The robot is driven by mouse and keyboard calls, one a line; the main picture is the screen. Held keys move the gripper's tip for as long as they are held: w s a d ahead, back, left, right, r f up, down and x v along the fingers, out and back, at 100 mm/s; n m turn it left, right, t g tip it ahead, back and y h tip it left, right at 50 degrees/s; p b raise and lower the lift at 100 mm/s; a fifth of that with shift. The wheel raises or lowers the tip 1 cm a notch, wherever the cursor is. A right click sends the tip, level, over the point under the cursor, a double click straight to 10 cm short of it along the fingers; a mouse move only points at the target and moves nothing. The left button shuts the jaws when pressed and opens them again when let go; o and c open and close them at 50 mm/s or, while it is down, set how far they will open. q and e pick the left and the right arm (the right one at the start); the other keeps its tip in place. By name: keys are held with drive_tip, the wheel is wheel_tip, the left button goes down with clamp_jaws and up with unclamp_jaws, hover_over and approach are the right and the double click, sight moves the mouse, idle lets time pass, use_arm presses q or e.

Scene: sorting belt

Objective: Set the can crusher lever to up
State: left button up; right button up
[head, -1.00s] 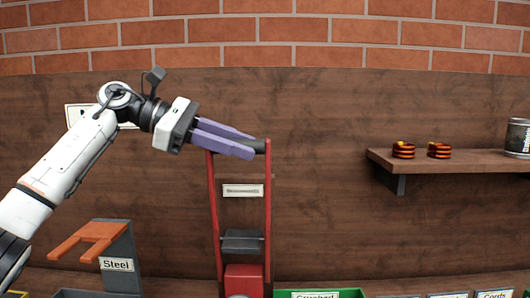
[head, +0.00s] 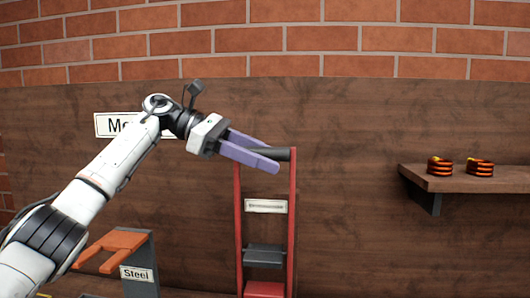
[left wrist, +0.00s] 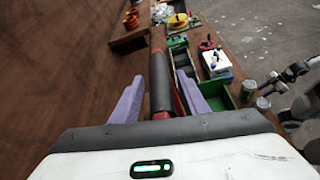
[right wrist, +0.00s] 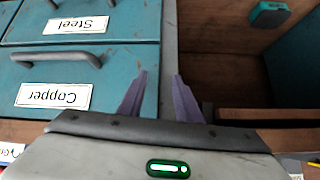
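The can crusher has a tall red lever frame (head: 238,215) with a black crossbar handle (head: 284,154) at its top. The lever stands up, close to vertical. My left gripper (head: 271,156) is at the handle, with its purple fingers on either side of the bar. In the left wrist view the handle (left wrist: 160,85) runs between the spread fingers (left wrist: 160,100), with gaps visible beside it. My right gripper (right wrist: 159,90) is open and empty, in front of teal drawers. The crusher's lower part is cut off in the head view.
A wooden shelf (head: 462,180) with copper coils (head: 440,166) juts from the wall at the right. An orange forked piece on a grey stand (head: 115,245) is at lower left. Drawers labelled Steel (right wrist: 76,25) and Copper (right wrist: 54,96) are near my right gripper.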

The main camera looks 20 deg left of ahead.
use_arm(q)
drive_tip(key=shift+s+r, duration=0.1)
drive_tip(key=shift+r, duration=0.25)
drive_tip(key=shift+a+r, duration=0.1)
drive_tip(key=v, duration=1)
